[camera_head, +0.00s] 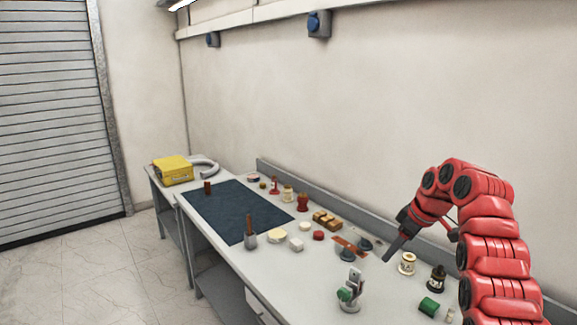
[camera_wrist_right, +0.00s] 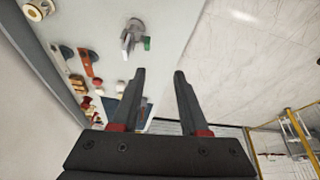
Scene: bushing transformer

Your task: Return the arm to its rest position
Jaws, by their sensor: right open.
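My right arm is red and comes in from the right of the head view. Its gripper (camera_head: 392,252) is above the right part of the workbench, pointing down and to the left. In the right wrist view the two black fingers of the right gripper (camera_wrist_right: 160,75) stand apart, with nothing between them. A small metal device with a green part (camera_head: 349,291) stands on the bench near the front edge, apart from the gripper. It also shows beyond the fingers in the wrist view (camera_wrist_right: 131,38). My left gripper is not in view.
The grey workbench (camera_head: 222,257) runs along the wall with a dark mat (camera_head: 225,208) on it. Spools (camera_head: 407,263), a green cylinder (camera_head: 429,306), a wooden block (camera_head: 327,220) and several small parts lie on it. A yellow case (camera_head: 172,170) sits at the far end. The floor (camera_head: 90,270) at left is clear.

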